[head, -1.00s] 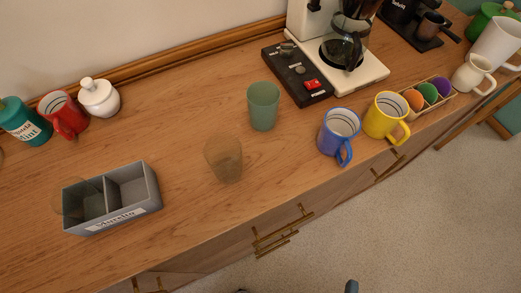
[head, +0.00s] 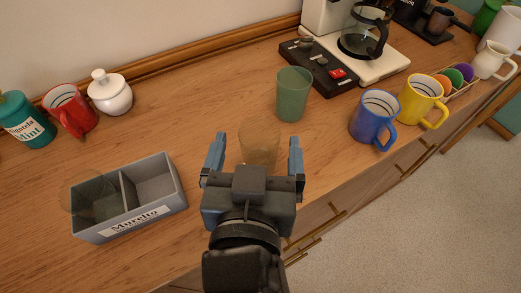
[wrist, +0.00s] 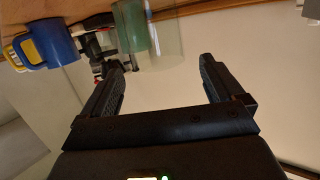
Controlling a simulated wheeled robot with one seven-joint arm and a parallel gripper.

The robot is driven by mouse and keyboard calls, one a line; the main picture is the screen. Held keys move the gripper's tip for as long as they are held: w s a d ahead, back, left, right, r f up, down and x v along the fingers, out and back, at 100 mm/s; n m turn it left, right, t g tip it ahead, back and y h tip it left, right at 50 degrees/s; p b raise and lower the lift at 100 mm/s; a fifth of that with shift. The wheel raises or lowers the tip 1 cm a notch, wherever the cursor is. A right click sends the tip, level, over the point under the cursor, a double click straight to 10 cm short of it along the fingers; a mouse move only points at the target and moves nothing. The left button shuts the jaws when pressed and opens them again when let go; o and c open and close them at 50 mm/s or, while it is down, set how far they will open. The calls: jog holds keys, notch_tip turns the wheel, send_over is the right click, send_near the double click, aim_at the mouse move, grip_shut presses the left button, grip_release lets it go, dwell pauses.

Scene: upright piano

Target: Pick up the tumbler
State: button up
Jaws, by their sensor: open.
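A clear, brownish see-through tumbler (head: 260,143) stands upright on the wooden top near its front edge. A green tumbler (head: 293,93) stands behind it and to the right. My gripper (head: 256,150) is open and empty. In the head view its two fingers show on either side of the clear tumbler. In the wrist view, which looks upside down, the clear tumbler (wrist: 163,40) lies beyond the fingertips at the top, overlapping the green tumbler (wrist: 132,25). I see no contact with either one.
A grey divided box (head: 178,183) with a clear glass in its left compartment stands left of my gripper. A blue mug (head: 372,115) and a yellow mug (head: 418,98) are to the right. A coffee maker (head: 385,68) stands behind. The wood left of the green tumbler is clear.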

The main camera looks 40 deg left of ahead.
aim_at(261, 120)
jog(key=shift+f+p+x, duration=0.2)
jog(key=shift+p+x, duration=0.35)
jog(key=shift+x, duration=2.65)
jog(key=shift+d, duration=0.15)
jog(key=shift+c, duration=0.4)
jog(key=c, duration=1.4)
jog(key=shift+r, duration=0.1)
